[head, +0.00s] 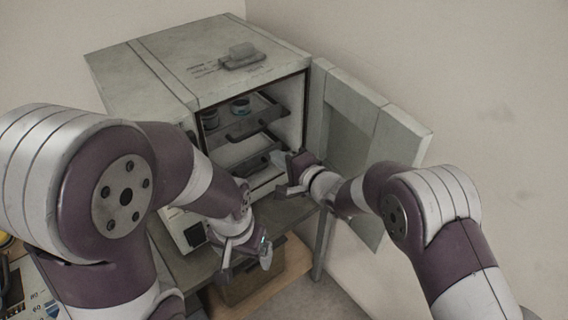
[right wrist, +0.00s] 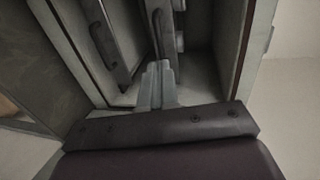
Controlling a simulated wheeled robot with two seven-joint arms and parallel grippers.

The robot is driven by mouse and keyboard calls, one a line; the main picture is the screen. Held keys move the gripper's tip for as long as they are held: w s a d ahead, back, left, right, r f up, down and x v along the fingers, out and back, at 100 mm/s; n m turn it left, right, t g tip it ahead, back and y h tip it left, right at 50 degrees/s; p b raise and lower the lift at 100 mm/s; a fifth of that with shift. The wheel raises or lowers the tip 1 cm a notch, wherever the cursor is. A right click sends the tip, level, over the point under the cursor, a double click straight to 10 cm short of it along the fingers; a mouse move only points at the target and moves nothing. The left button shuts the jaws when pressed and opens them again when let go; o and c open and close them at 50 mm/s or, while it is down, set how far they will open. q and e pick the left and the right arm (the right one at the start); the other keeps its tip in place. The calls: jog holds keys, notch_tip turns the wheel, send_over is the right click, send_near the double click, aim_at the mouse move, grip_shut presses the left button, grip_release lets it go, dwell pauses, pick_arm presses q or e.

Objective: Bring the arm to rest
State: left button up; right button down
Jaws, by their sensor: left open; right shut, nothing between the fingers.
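My right gripper (head: 292,174) is in front of the open cabinet, near the lower right of its opening. In the right wrist view its fingers (right wrist: 157,84) are together with nothing between them, pointing toward the inside of the cabinet. My right arm comes in from the lower right of the head view. My left gripper (head: 246,256) hangs low in front of the cabinet's stand, open and empty, with its fingers pointing down. My left arm fills much of the left side of the head view.
The grey cabinet (head: 150,75) stands on a table (head: 290,212) with its door (head: 372,130) swung open to the right. Inside are an upper tray (head: 262,118) with small round containers (head: 240,105) and a lower tray (head: 258,160). A brown bin (head: 255,285) is below. Wall at right.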

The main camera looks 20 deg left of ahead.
jog(key=s+d+f+n+g+h, duration=0.2)
jog(key=s+d+f+n+h, duration=0.25)
jog(key=d, duration=0.45)
jog(key=s+d+f+n+g+h, duration=0.1)
jog(key=s+d+f+n+h, duration=0.3)
jog(key=d, duration=0.5)
jog(key=s+d+r+g+h, duration=0.2)
jog(key=s+d, duration=0.5)
jog(key=d, duration=0.2)
jog(key=s+d+r+m+g+h, duration=0.1)
jog(key=s+d+r+g+h, duration=0.1)
jog(key=s+d, duration=0.6)
jog(key=shift+d+r+g, duration=0.2)
jog(key=shift+d+g, duration=0.2)
jog(key=shift+d, duration=0.15)
